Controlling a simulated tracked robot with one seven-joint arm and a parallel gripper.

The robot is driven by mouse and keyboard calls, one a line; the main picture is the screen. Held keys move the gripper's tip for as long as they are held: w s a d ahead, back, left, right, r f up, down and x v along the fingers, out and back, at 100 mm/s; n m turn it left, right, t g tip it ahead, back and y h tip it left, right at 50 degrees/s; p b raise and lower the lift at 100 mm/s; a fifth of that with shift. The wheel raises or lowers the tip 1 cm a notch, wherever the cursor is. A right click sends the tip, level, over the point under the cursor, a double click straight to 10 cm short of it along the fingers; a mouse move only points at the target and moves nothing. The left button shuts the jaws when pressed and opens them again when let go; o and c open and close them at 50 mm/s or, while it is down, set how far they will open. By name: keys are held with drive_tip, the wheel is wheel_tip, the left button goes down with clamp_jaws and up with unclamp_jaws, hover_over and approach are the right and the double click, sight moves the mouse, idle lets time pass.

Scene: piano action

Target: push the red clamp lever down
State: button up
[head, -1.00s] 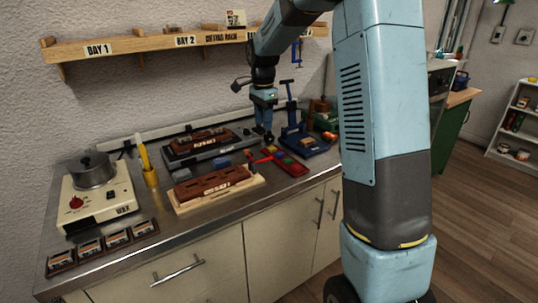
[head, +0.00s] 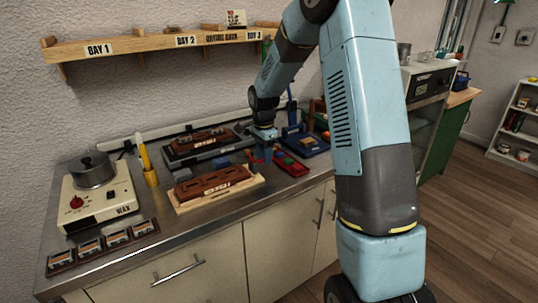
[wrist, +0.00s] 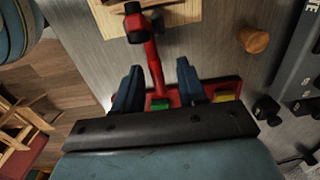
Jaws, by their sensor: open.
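The red clamp lever (wrist: 154,68) shows in the wrist view as a red bar with a black knob (wrist: 134,22) at its end. It rises from a red base (wrist: 224,83) that holds green and yellow blocks. My gripper (wrist: 159,67) is open, with its two blue fingers on either side of the lever bar. Whether a finger touches the lever I cannot tell. In the head view my gripper (head: 263,152) is low over the bench at the left end of the red base (head: 292,166), and it mostly hides the lever.
A brown block on a wooden stand (head: 250,184) is just left of my gripper. A grey fixture (head: 200,158) lies behind, and a blue device (head: 306,146) stands to the right. A hot plate (head: 98,205) with a pot is far left. The wall shelf (head: 120,47) hangs above.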

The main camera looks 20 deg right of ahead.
drive_tip(key=shift+f, duration=0.2)
drive_tip(key=shift+r, duration=0.1)
drive_tip(key=c, duration=0.8)
clamp_jaws()
drive_tip(key=shift+w+r, duration=0.1)
